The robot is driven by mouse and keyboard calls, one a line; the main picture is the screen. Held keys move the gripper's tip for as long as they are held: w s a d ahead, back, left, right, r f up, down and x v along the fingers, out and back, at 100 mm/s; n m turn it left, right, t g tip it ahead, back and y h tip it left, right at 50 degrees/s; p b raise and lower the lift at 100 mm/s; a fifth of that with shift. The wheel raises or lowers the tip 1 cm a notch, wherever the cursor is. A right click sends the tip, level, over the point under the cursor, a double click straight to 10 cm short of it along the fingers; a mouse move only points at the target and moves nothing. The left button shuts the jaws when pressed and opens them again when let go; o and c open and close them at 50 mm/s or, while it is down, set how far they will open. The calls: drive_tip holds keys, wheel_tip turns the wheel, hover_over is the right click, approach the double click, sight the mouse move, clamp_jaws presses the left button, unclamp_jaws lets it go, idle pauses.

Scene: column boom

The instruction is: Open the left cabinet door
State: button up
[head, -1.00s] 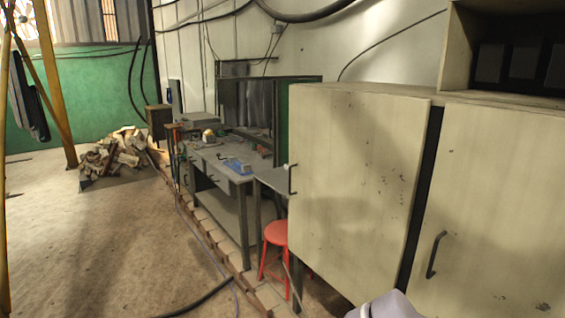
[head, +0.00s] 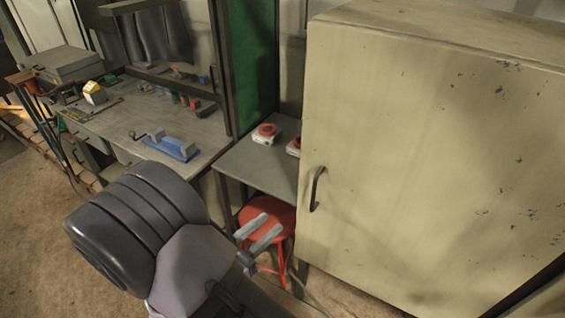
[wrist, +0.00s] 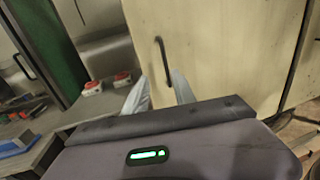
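The left cabinet door (head: 420,170) is a pale, worn panel that looks shut. It has a dark bar handle (head: 316,189) near its left edge. My gripper (head: 275,223) is to the left of and below the handle in the head view, its two grey fingers apart and empty, over the red stool. In the wrist view, the fingers (wrist: 160,76) are open, pointing at the door (wrist: 220,45). The handle (wrist: 163,62) appears ahead of the gap between the fingertips. I cannot tell the exact distance left to it; no contact shows.
A red stool (head: 266,222) stands beside the door, below a small grey table (head: 250,165) with red-and-white items. A workbench (head: 130,125) with a blue tool (head: 176,148) is to the left. Open floor (head: 40,230) lies at lower left.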

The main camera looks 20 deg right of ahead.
drive_tip(key=b, duration=0.1)
approach(313, 190)
drive_tip(key=b+x, duration=0.2)
drive_tip(key=x, duration=0.8)
drive_tip(key=shift+w+d, duration=0.15)
drive_tip(key=shift+d, duration=0.15)
clamp_jaws()
idle(0.6)
